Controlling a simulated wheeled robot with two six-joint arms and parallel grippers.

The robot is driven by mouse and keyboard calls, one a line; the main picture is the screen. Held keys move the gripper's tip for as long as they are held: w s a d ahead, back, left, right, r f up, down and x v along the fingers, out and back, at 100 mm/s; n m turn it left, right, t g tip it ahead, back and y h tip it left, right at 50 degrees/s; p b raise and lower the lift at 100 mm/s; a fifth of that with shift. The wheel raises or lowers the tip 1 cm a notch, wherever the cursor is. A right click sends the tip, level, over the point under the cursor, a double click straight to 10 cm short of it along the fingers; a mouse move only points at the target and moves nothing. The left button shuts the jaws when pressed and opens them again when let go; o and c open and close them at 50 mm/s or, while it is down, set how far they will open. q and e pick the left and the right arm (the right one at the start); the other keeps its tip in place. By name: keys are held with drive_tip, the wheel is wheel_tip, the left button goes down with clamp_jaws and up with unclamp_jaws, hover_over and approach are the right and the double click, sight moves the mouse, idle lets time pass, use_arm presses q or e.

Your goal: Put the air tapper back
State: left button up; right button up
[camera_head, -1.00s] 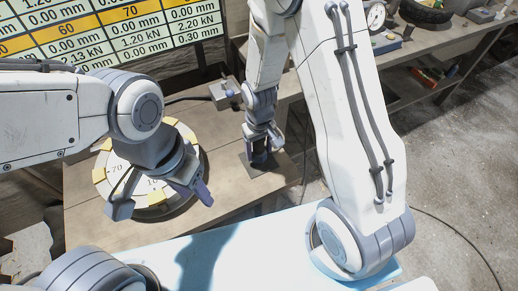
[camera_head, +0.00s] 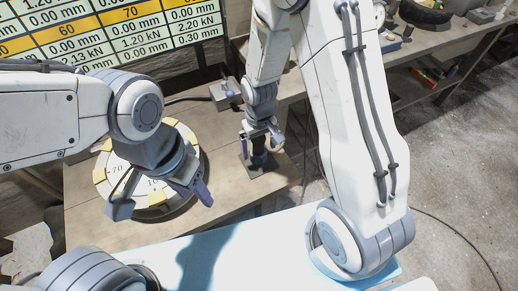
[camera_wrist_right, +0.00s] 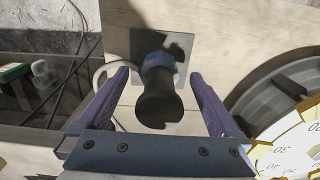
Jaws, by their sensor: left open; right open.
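In the head view the tapper (camera_head: 258,158) is partly hidden by my right gripper (camera_head: 262,136). In the right wrist view my right gripper (camera_wrist_right: 160,92) is open, with one purple finger on each side of the tapper and gaps between. My left gripper (camera_head: 160,200) is open and empty, above the round dial with yellow blocks.
The round dial (camera_head: 103,172) takes up the table's left part. A small grey box (camera_head: 222,95) with a cable sits behind the tapper. A screen of readings (camera_head: 110,35) stands at the back left. A cluttered bench (camera_head: 440,45) is at the back right.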

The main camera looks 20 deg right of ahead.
wheel_tip(320, 180, up, 10)
drive_tip(key=shift+f+p, duration=0.15)
drive_tip(key=shift+p, duration=0.3)
drive_tip(key=shift+a+r, duration=0.1)
drive_tip(key=shift+r, duration=0.2)
drive_tip(key=s+a+r+n, duration=0.2)
drive_tip(key=s+a+r, duration=0.1)
drive_tip(key=s, duration=0.6)
drive_tip(key=s+a+r+n+y, duration=0.1)
drive_tip(key=s+a+r+n, duration=0.2)
drive_tip(key=s+r, duration=0.3)
drive_tip(key=s+a, duration=0.1)
drive_tip(key=s, duration=0.2)
drive_tip(key=shift+s+a, duration=0.2)
drive_tip(key=shift+a, duration=0.05)
wheel_tip(320, 180, up, 4)
drive_tip(key=p, duration=0.4)
drive_tip(key=shift+r, duration=0.2)
